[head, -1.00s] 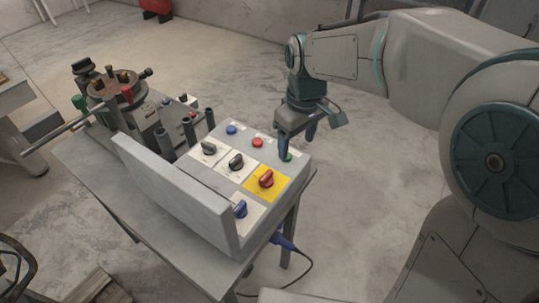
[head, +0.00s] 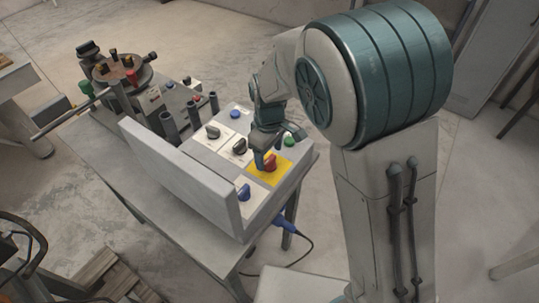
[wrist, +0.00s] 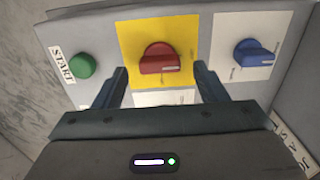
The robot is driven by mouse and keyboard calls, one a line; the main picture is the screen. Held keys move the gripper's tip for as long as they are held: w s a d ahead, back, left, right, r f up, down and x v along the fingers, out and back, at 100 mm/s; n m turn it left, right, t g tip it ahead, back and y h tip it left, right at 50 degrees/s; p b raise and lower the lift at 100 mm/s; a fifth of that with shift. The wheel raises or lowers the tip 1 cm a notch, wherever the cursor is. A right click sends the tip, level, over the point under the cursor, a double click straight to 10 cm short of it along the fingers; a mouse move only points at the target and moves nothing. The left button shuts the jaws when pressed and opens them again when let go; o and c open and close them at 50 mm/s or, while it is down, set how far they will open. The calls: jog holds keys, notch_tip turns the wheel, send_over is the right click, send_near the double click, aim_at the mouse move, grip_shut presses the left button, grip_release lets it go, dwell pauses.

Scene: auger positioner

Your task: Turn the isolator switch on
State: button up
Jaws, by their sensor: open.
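The isolator switch is most likely the red rotary knob (wrist: 160,60) on a yellow plate (wrist: 128,45). In the head view the red knob (head: 270,163) sits on the sloped control panel, partly behind my gripper. My gripper (wrist: 160,88) is open in the wrist view, its two fingers apart on either side of the yellow plate's near edge. The knob lies between and beyond the fingertips, with nothing held. In the head view my gripper (head: 262,160) is just above the panel beside the red knob. Whether a finger touches the panel cannot be told.
A green START button (wrist: 82,66) is left of the yellow plate and a blue knob (wrist: 253,54) right of it. Black knobs (head: 212,131) are close by. A grey upright plate (head: 180,180) borders the panel. The positioner (head: 122,75) stands on the bench's far end.

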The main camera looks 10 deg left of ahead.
jog(key=shift+f, duration=1.1)
jog(key=c, duration=1)
